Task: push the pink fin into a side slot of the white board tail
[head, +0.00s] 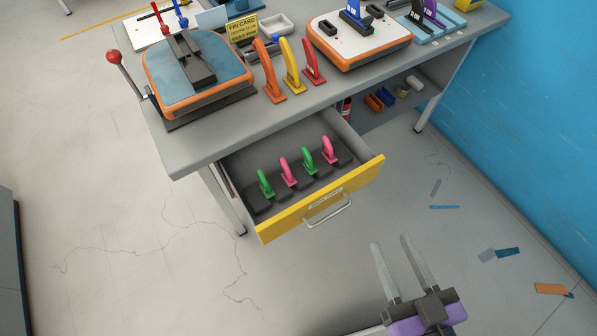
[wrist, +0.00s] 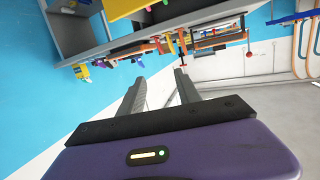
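Two pink fins stand in dark holders in the open drawer, one nearer the left (head: 287,170) and one at the right end (head: 327,149). The white board tail (head: 348,46) with an orange rim lies on the table. A blue fin (head: 352,17) stands in its middle. Dark side slots show at its left (head: 328,28) and right (head: 375,10), with no fin in them. My gripper (head: 391,240) is open and empty, in front of and to the right of the drawer. Its spread fingers also show in the wrist view (wrist: 160,77).
The yellow-fronted drawer (head: 345,192) sticks out from the table and also holds two green fins (head: 265,182). Orange, yellow and red fins (head: 290,66) stand along the table edge, beside a blue-topped board (head: 205,85). A blue wall (head: 520,100) is at right.

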